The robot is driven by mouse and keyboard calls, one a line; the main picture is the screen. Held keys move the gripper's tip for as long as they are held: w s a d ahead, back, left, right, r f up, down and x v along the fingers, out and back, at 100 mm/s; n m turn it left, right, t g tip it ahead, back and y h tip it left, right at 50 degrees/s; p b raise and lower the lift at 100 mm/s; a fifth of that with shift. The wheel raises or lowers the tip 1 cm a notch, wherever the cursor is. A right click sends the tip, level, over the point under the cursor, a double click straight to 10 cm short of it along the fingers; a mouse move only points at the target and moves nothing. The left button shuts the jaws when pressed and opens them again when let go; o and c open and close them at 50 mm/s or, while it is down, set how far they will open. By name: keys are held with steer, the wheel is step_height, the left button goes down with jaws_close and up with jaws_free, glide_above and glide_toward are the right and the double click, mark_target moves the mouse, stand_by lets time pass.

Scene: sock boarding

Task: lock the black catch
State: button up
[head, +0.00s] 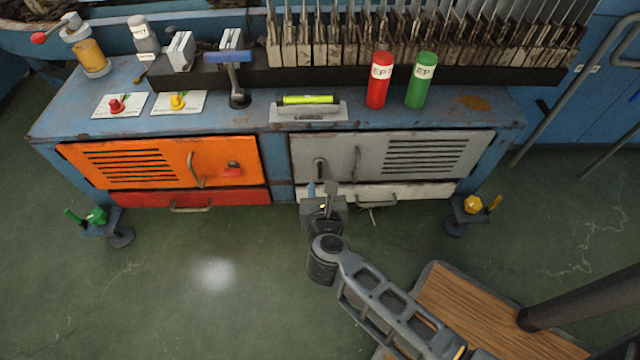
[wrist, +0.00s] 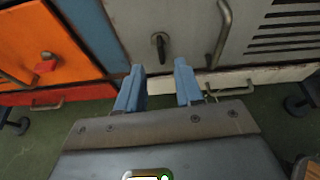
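The black catch (head: 320,168) is a small dark lever on the left part of the closed grey door (head: 420,141). In the wrist view the catch (wrist: 160,46) is a round pivot with a short lever pointing roughly down. My gripper (head: 321,187) is in front of the cabinet, just below the catch in the head view. In the wrist view its two blue fingers (wrist: 159,76) are apart with nothing between them. The catch shows just beyond the gap, with no visible contact. Whether the catch engages the frame cannot be told.
The grey door has a curved handle (head: 357,162) just right of the catch. An orange door (head: 135,163) with a red catch (head: 232,169) is at left. A pale drawer (head: 425,191) lies below the grey door. The floor in front is mostly open.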

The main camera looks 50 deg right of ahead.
mark_target(320, 172)
steer(key=shift+m, duration=0.4)
steer(key=b+x, duration=0.1)
steer(key=x, duration=0.4)
steer(key=f+b+x, duration=0.1)
steer(key=x, duration=0.2)
steer(key=shift+w+d+b, duration=0.1)
steer(key=shift+d+b, duration=0.05)
steer(key=shift+b, duration=0.15)
jaws_close()
